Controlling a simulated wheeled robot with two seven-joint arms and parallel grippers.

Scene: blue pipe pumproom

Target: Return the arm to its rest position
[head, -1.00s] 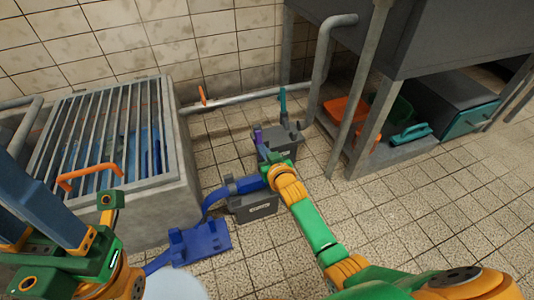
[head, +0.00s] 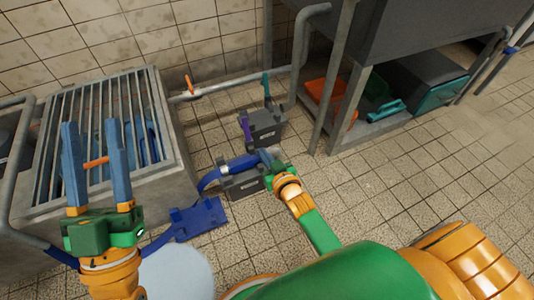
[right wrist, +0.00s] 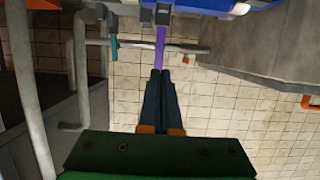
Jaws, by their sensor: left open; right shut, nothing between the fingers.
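My left gripper (head: 92,125) is at the left of the head view. It is open and empty, its two blue fingers pointing up in front of the grated tank. My right gripper (head: 266,157) is low over the floor at the grey boxes, near the front box (head: 244,184). In the right wrist view its dark fingers (right wrist: 160,76) are together with nothing between them. A purple lever (right wrist: 160,48) shows just beyond their tips in that view; I cannot tell whether they touch it. The right forearm, orange and green, reaches in from the lower right.
The grated tank (head: 165,178) with an orange handle (head: 96,162) stands left. The rear grey box (head: 265,128) has purple and teal levers. A blue piece (head: 200,218) lies on the floor. A shelf with bins (head: 380,122) is at right. Tiled floor (head: 440,185) is clear there.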

